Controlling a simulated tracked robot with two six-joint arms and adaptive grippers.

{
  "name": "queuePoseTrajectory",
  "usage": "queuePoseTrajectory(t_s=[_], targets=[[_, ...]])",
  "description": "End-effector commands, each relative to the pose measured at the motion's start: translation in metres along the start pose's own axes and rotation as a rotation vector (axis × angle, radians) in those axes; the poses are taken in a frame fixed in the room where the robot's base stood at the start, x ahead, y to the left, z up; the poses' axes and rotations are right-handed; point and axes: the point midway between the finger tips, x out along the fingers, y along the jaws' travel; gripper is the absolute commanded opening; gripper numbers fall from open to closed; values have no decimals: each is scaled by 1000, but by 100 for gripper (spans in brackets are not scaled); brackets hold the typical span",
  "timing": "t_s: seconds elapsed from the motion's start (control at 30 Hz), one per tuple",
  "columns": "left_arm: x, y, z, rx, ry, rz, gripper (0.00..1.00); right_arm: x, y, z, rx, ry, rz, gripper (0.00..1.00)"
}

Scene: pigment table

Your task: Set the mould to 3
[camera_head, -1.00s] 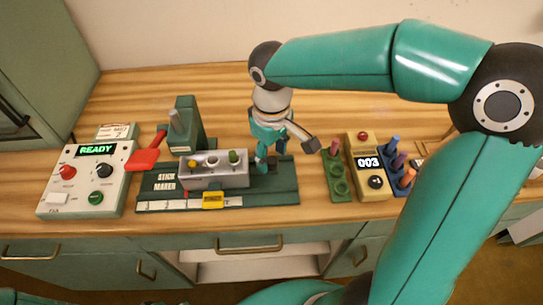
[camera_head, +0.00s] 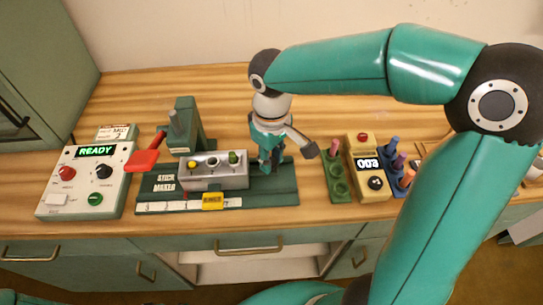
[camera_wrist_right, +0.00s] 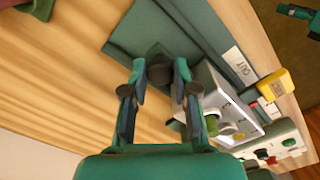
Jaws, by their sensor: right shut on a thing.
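The grey mould block (camera_head: 214,182) sits on the green base of the stick maker (camera_head: 285,190), with yellow, dark and green spots along its top. A white number strip (camera_head: 160,207) runs along the base's front edge, with a 3 near its left end and a small red mark further right. A yellow tag (camera_head: 213,201) sits at the strip. My right gripper (camera_head: 267,165) points down at the base, just right of the block. In the right wrist view its fingers are shut on a dark round knob (camera_wrist_right: 160,72). My left gripper is out of view.
A control box (camera_head: 88,180) reading READY stands at left, with a red lever (camera_head: 143,160) beside it. A green rack (camera_head: 339,180), a yellow counter (camera_head: 368,170) and a blue rack (camera_head: 397,167) with sticks stand at right. The table behind is mostly clear.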

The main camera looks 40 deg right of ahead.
Motion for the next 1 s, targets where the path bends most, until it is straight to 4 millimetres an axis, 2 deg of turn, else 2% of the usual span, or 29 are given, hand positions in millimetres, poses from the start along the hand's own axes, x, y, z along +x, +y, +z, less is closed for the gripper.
queuePoseTrajectory(t_s=[0.17,0.4,0.5,0.87,0.9,1.0], targets=[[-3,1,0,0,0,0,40,-1,-11,-12,-4,1,0,0],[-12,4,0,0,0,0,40,-2,-51,-52,-6,2,0,0],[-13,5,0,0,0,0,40,-2,-62,-63,-3,4,0,0],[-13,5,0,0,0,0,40,-1,-67,-69,2,9,-3,0],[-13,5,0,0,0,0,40,-1,-68,-69,2,10,-3,33],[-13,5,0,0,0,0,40,-1,-67,-68,1,8,-3,50]])
